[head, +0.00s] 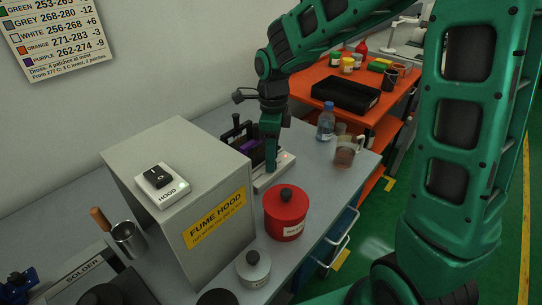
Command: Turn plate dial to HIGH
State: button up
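A low white unit (276,174), which looks like the plate, sits on the grey bench just right of the fume hood. A small light spot shows near its right end. A dark rack-like thing with a purple part (248,146) stands on or just behind it, partly hidden by the hood. My gripper (271,166) points straight down, its fingertips at the white unit's front part. The fingers overlap from this side, so their gap does not show. No dial or setting mark can be made out; the gripper covers that spot.
The grey fume hood (150,150) with a switch box (159,184) on top stands close left. A red lidded pot (286,213) stands in front, with a small grey pot (253,268) nearby. A blue-capped bottle (326,122) and a brownish jar (345,152) stand right.

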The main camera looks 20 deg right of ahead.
jog(key=shift+s, duration=0.15)
jog(key=shift+d+r, duration=0.1)
jog(key=shift+r, duration=0.25)
jog(key=r, duration=0.7)
jog(key=shift+w+r, duration=0.1)
jog(key=shift+w, duration=0.25)
jog(key=s+d+n, duration=0.8)
jog(key=s+d, duration=0.4)
jog(key=d, duration=0.3)
jog(key=s+d+f+n, duration=0.1)
jog(key=s+d+n, duration=0.2)
jog(key=s, duration=0.4)
jog(key=s+d+f+n, duration=0.1)
jog(key=s+d+n, duration=0.2)
jog(key=s+n, duration=0.3)
jog(key=shift+s+f, duration=0.2)
jog(key=shift+s, duration=0.6)
